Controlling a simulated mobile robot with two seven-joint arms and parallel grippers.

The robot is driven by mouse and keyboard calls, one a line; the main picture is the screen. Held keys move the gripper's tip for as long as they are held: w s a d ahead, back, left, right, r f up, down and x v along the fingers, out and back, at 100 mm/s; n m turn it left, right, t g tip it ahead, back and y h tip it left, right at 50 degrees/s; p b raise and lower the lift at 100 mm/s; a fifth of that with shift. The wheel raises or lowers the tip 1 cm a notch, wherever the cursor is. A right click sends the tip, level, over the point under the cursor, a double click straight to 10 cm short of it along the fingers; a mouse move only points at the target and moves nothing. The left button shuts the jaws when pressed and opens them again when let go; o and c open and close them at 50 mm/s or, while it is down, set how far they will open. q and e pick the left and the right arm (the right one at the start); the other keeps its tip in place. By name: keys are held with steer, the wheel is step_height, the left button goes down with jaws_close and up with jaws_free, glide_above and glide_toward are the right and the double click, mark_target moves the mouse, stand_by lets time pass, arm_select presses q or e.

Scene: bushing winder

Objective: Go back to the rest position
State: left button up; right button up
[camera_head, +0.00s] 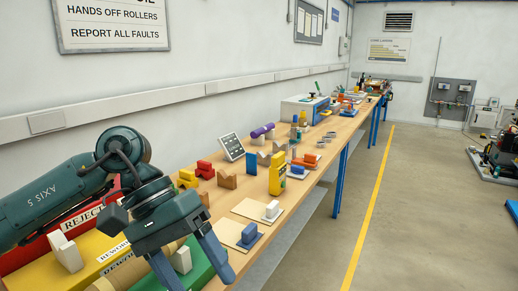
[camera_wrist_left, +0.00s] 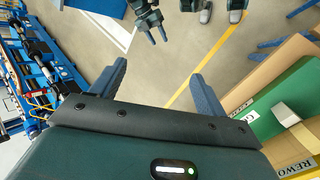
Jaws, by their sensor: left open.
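My left gripper (camera_head: 194,272) hangs fingers down at the near left of the head view, over the near end of the workbench. Its blue fingers stand apart with nothing between them. They also show apart in the left wrist view (camera_wrist_left: 160,85). A second gripper, my right one (camera_wrist_left: 158,38), shows small at the top of the left wrist view. Its two fingers look apart and empty, over the floor. It is not in the head view.
Red REJECT (camera_head: 22,258), yellow REWORK (camera_head: 95,248) and green (camera_head: 200,270) bins stand beside and below my left gripper. The long workbench (camera_head: 310,182) carries blocks, a yellow device (camera_head: 277,173) and cream plates (camera_head: 231,232).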

arm_select(q)
steer(key=s+d+n+g+h+b, duration=0.1)
steer(key=s+d+n+g+h, duration=0.3)
steer(key=d+n+h, duration=0.7)
steer(key=w+a+f+n+t+h+b, duration=0.1)
steer(key=w+a+f+n+t+h, duration=0.2)
steer(key=n+t, duration=0.85)
steer(key=w+f+n+t+h, duration=0.2)
steer(key=w+n+t, duration=0.4)
steer(key=n, duration=1.1)
steer(key=a+f+n+t+y+b, duration=0.1)
steer(key=a+f+n+t+y, duration=0.3)
steer(key=f+n+y, duration=0.5)
steer(key=a+f+n+t+y, duration=0.35)
steer(key=f+n, duration=0.35)
steer(key=n, duration=0.5)
steer(key=s+a+f+n+g+y, duration=0.3)
steer(key=s+f+n, duration=0.2)
steer(key=f, duration=0.4)
steer(key=s+a+f+n+g+y, duration=0.3)
steer(key=s+f+n, duration=0.3)
steer(key=f, duration=0.3)
steer(key=shift+s+f+g+b, duration=0.2)
steer(key=shift+s+g+b, duration=0.1)
steer(key=shift+s, duration=0.45)
